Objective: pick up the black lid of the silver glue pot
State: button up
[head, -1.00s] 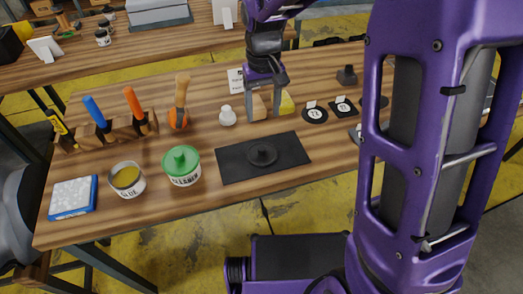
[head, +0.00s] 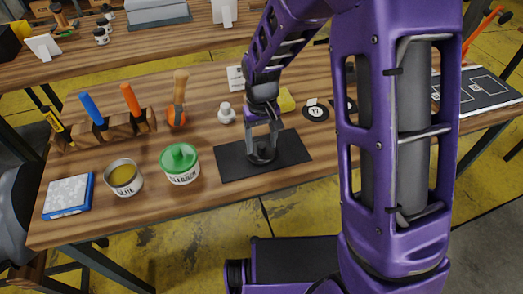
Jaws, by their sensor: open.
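The black lid (head: 262,157) lies on the black mat (head: 232,170) near the table's front, with a round knob at its middle. My gripper (head: 263,147) points down at the lid, its two fingers apart on either side of the knob. Whether the fingers touch the lid is too small to tell, and the gripper partly hides it. The silver glue pot (head: 124,181) stands uncovered to the left, with yellow-brown glue inside.
A cleaner pot with a green lid (head: 179,160) stands between the glue pot and the mat. Behind are a small white bottle (head: 226,113), an orange-based brush (head: 178,99), a yellow block (head: 286,100) and a wooden tool rack (head: 104,130). A blue-edged pad (head: 68,194) lies at left.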

grip_shut()
dwell(0.4)
